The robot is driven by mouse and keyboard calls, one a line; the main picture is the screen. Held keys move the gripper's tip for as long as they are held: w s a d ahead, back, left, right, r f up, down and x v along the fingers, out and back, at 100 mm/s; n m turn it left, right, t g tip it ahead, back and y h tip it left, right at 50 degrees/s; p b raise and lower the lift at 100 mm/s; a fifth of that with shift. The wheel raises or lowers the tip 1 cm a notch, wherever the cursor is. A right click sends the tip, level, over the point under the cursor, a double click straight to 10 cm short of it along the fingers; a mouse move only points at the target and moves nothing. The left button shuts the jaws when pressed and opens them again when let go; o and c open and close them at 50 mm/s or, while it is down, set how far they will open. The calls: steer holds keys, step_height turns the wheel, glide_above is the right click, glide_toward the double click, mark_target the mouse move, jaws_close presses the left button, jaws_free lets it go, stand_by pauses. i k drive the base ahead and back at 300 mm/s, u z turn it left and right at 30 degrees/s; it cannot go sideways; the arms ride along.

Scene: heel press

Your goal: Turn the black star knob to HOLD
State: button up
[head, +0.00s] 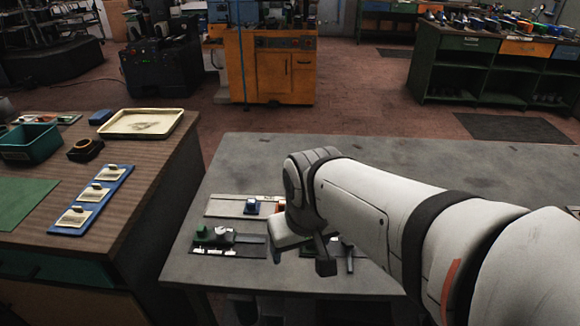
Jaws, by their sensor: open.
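My gripper (301,262) hangs low over the grey table's front part, with its dark fingers spread apart and nothing seen between them. I cannot make out the black star knob or a HOLD mark for certain. A small dark handle-like part (348,248) shows just right of my gripper, partly cut off by my arm. On the left stand a blue knob-like part (252,206) on a pale plate (224,206) and a green part (222,232) on a dark plate (250,250).
The grey table (450,170) is bare behind my arm. A wooden bench (150,165) at left holds a cream tray (140,123), a green bin (30,142) and a blue board (92,200) with pale cards. An orange cabinet (271,65) and green shelves (480,75) stand farther back.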

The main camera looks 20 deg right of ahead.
mark_target(349, 253)
steer(key=z, duration=0.5)
steer(key=k, duration=0.45)
steer(key=z, duration=0.25)
steer(key=i, duration=0.5)
